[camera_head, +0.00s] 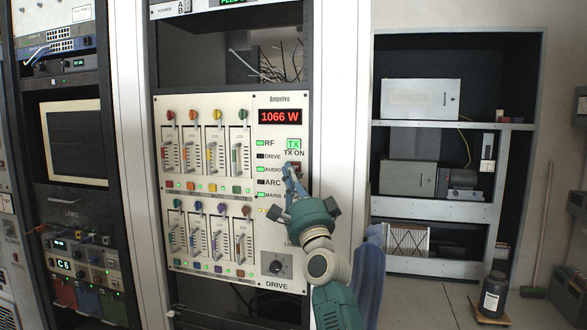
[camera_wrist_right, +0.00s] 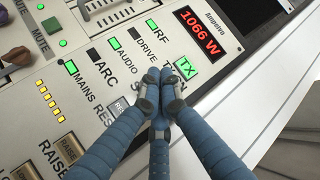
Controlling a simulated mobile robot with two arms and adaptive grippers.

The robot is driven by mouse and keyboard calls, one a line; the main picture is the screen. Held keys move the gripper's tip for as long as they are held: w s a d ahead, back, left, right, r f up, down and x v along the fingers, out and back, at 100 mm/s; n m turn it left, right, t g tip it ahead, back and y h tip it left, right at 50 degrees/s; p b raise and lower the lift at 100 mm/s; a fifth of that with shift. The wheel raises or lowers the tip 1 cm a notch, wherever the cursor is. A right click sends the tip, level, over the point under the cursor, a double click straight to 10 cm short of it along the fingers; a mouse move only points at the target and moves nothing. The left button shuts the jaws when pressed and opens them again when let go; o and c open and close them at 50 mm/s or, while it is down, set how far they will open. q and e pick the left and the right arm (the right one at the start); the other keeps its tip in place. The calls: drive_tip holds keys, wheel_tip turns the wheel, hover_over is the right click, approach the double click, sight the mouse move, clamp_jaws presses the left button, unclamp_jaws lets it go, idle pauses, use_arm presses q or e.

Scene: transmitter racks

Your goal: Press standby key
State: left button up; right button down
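The amplifier panel (camera_head: 262,225) stands in the rack, with a red display (camera_head: 280,116) reading 1066 W. A lit green TX key (camera_head: 294,144) has a TX ON label under it; it also shows in the right wrist view (camera_wrist_right: 186,68). My right gripper (camera_head: 289,172) is in front of the panel just below that label. In the wrist view its fingers (camera_wrist_right: 160,92) are drawn together with nothing seen between them. They cover part of the key column, and I cannot tell whether they touch it. No standby label is readable. My left gripper is not in view.
Slider columns (camera_head: 205,150) fill the panel's left side. Status lamps (camera_head: 261,168) run beside the keys, and a drive knob (camera_head: 277,267) sits low right. A partly covered reset key (camera_wrist_right: 119,106) is near the fingers. An open shelf (camera_head: 450,205) and a dark jar (camera_head: 493,293) stand to the right.

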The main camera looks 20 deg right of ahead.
drive_tip(key=shift+w, duration=0.1)
drive_tip(key=shift+w+d+b, duration=0.25)
drive_tip(key=shift+b, duration=0.05)
drive_tip(key=shift+w+d+b, duration=0.15)
drive_tip(key=shift+w+b, duration=0.1)
drive_tip(key=shift+b, duration=0.05)
idle(0.7)
drive_tip(key=shift+s+a+p, duration=0.4)
drive_tip(key=shift+s+p, duration=0.25)
drive_tip(key=shift+p, duration=0.05)
